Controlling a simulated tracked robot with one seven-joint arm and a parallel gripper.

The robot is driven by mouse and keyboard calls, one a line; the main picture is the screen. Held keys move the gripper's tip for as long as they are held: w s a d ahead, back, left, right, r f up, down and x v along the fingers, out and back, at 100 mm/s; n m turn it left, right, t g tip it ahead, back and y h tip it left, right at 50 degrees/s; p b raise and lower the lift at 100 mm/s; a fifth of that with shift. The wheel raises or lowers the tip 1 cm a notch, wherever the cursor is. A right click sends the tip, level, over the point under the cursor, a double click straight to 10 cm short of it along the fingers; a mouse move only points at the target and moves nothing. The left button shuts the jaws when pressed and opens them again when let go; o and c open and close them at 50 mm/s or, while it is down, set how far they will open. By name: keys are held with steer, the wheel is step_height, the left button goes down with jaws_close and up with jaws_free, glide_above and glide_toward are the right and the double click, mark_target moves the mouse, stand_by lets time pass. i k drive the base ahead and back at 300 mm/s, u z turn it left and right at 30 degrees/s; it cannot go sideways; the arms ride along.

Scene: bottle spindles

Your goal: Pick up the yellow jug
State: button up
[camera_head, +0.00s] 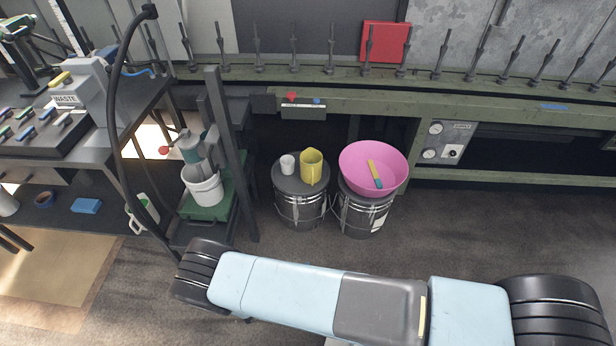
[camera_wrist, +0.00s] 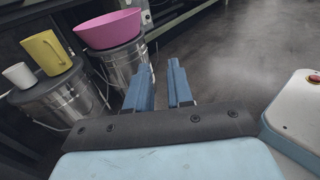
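The yellow jug (camera_head: 311,166) stands upright on the dark lid of a metal drum (camera_head: 298,205), just right of a white cup (camera_head: 287,164). In the wrist view the yellow jug (camera_wrist: 46,53) is at the upper left, with the white cup (camera_wrist: 19,75) to its left. My gripper (camera_wrist: 163,75) shows two blue fingers with a gap between them; it is open and empty. It is apart from the jug, which lies to its left in the wrist view. The gripper fingers do not show in the head view.
A pink bowl (camera_head: 362,158) with a yellow-and-teal tool (camera_head: 375,174) inside sits on another drum (camera_head: 366,215) right of the jug. A dark upright post (camera_head: 231,150) and a white bucket (camera_head: 203,187) stand to the left. The green bench (camera_head: 350,102) runs behind. Floor in front is clear.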

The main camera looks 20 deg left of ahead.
mark_target(311, 159)
steer(key=z, duration=0.4)
steer(key=i, duration=0.15)
steer(key=u, duration=1.65)
steer(key=i, duration=1.1)
steer(key=z, duration=1.2)
